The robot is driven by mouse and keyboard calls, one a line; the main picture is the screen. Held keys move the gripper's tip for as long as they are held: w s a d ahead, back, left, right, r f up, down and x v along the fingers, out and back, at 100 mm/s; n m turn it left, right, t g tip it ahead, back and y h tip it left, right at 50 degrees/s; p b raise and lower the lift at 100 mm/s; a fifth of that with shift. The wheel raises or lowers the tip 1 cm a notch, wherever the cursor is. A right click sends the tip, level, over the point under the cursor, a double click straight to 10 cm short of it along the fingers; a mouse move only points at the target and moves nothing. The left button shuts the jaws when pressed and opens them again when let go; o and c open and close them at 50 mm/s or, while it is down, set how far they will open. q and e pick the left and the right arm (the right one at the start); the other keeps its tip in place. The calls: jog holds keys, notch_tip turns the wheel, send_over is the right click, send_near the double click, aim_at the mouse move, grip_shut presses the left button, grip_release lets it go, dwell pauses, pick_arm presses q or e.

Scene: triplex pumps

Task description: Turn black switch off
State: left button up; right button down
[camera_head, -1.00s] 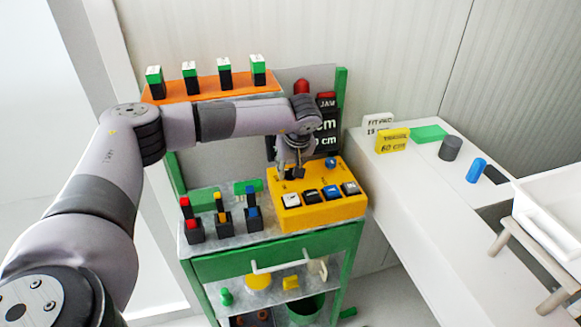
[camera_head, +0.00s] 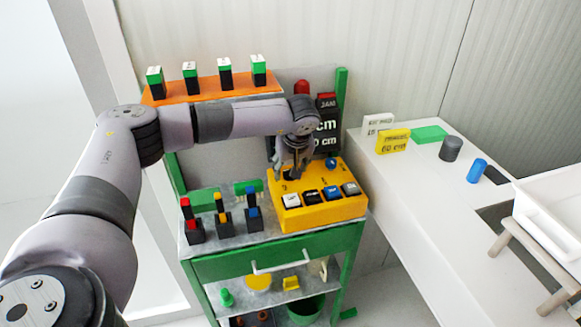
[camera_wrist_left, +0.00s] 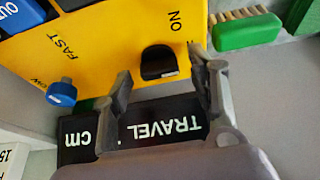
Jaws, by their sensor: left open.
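The yellow control box (camera_head: 318,213) stands on the green-framed bench. The black switch (camera_wrist_left: 160,63) sits on its yellow face beside the printed word "ON" in the left wrist view. In the head view my gripper largely hides this switch. My left gripper (camera_head: 291,174) is over the back left part of the box. In the left wrist view my left gripper (camera_wrist_left: 163,88) is open, with its fingertips apart on either side of the black switch. Nothing is held between them. My right gripper is out of view.
A blue knob (camera_wrist_left: 62,93) is on the same box. A row of rocker switches (camera_head: 320,195) lies along its front. Several lever switches (camera_head: 223,213) stand left of it. A black sign (camera_wrist_left: 160,125) is behind the box, near a green brush (camera_wrist_left: 245,32).

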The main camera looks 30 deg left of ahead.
pick_arm(q)
jog(key=v, duration=1.2)
dwell(0.4)
